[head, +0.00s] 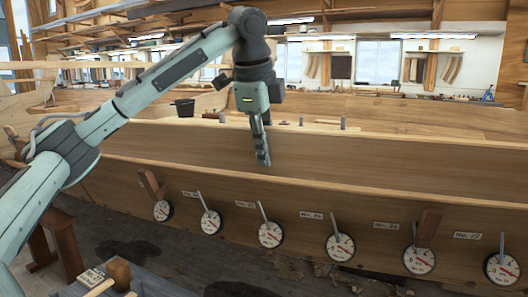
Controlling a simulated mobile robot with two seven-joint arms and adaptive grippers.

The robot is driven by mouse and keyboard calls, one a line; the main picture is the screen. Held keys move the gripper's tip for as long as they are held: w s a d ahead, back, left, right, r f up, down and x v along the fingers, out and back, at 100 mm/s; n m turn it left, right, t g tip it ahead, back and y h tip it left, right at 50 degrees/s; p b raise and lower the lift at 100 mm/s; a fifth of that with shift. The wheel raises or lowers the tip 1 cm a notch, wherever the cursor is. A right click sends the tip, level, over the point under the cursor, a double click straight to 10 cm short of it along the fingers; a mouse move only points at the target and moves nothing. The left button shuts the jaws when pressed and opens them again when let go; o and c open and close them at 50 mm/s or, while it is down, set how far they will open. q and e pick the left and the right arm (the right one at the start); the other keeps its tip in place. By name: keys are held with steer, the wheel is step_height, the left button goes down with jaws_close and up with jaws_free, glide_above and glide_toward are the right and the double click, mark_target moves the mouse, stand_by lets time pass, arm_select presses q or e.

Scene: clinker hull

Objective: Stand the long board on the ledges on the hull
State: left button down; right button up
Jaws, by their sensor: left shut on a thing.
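The long board (400,165) is a wide light-brown plank running across the hull from the left to the right edge of the head view. My left gripper (263,160) comes down over its top edge and is shut on it, one finger showing on its near face. The hull (300,195) shows below the board as a lower plank with number labels. My right gripper is not in view.
Several round dials with levers, one in the middle (271,235), line the hull's lower edge. A bench corner with a wooden block (119,271) stands at bottom left. A dark bucket (184,107) and small posts (343,123) show behind the board. The floor in front has shavings.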

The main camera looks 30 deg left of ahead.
mark_target(269, 173)
arm_select(q)
steer(key=shift+r, duration=0.1)
steer(key=shift+f, duration=0.2)
steer(key=shift+x, duration=2)
steer(key=shift+w+f, duration=0.1)
steer(key=shift+f, duration=0.1)
steer(key=shift+x, duration=1.1)
steer(key=shift+w, duration=0.2)
steer(key=shift+f, duration=0.2)
